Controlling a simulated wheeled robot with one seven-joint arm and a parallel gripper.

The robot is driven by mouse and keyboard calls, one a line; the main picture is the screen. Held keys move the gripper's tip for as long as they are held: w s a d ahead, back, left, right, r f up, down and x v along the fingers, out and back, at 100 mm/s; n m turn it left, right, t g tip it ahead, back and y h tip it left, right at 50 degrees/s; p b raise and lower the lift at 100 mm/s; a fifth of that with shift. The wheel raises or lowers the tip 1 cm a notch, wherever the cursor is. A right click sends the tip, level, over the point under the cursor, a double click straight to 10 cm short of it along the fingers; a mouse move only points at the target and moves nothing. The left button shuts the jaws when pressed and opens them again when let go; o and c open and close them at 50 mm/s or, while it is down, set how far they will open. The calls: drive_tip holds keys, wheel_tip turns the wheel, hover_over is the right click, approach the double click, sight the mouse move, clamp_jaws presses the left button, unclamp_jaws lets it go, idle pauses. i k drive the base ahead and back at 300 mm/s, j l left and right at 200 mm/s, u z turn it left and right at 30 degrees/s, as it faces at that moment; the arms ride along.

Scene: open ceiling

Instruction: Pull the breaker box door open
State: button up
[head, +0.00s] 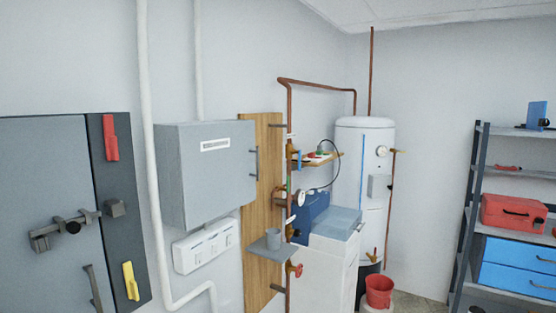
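A light grey wall box (208,165), which looks like the breaker box, hangs left of the middle in the head view. Its front door (222,178) carries a white label (215,145) and looks shut. A dark vertical bar handle (254,164) sits at the door's right edge. My gripper and arm are not in view, so their distance from the handle cannot be told.
A darker cabinet (50,170) with a latch is at left. A white pipe (147,120) runs beside the box. Right of it are a wooden board (262,215) with copper pipes, a small shelf (270,247), a water tank (365,140) and a storage rack (470,190).

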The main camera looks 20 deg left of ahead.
sight(219, 177)
drive_tip(key=i+u, duration=0.1)
drive_tip(key=i, duration=0.4)
drive_tip(key=i+l+u, duration=0.15)
drive_tip(key=i, duration=0.35)
